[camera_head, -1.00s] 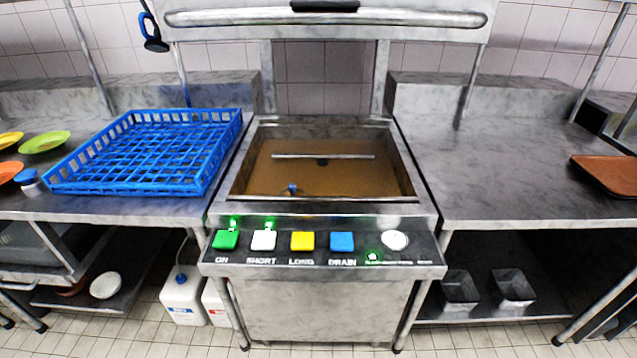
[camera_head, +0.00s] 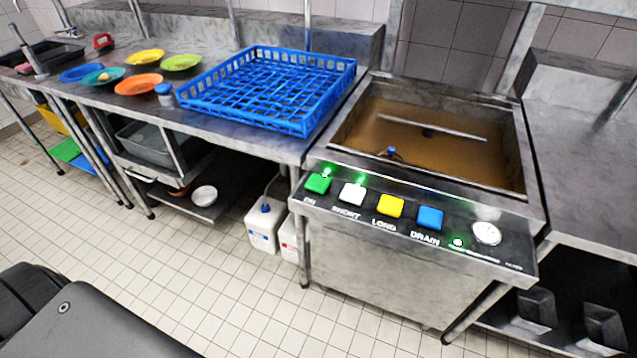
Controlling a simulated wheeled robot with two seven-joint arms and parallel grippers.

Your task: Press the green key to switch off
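The green key (camera_head: 318,183), labelled ON, is at the left end of the sloped control panel (camera_head: 335,205) on the front of the dishwasher. A small green light (camera_head: 325,173) glows just behind it. To its right are a white key (camera_head: 352,194) labelled SHORT, with a green light behind it, a yellow key (camera_head: 390,206) labelled LONG and a blue key (camera_head: 430,218) labelled DRAIN. Neither of my grippers is in view. Nothing touches the keys.
The dishwasher's open basin (camera_head: 440,150) holds brown water. A blue rack (camera_head: 268,90) and several coloured plates stand on the left counter (camera_head: 215,125). White canisters (camera_head: 263,226) stand below. The tiled floor (camera_head: 215,290) before the panel is clear.

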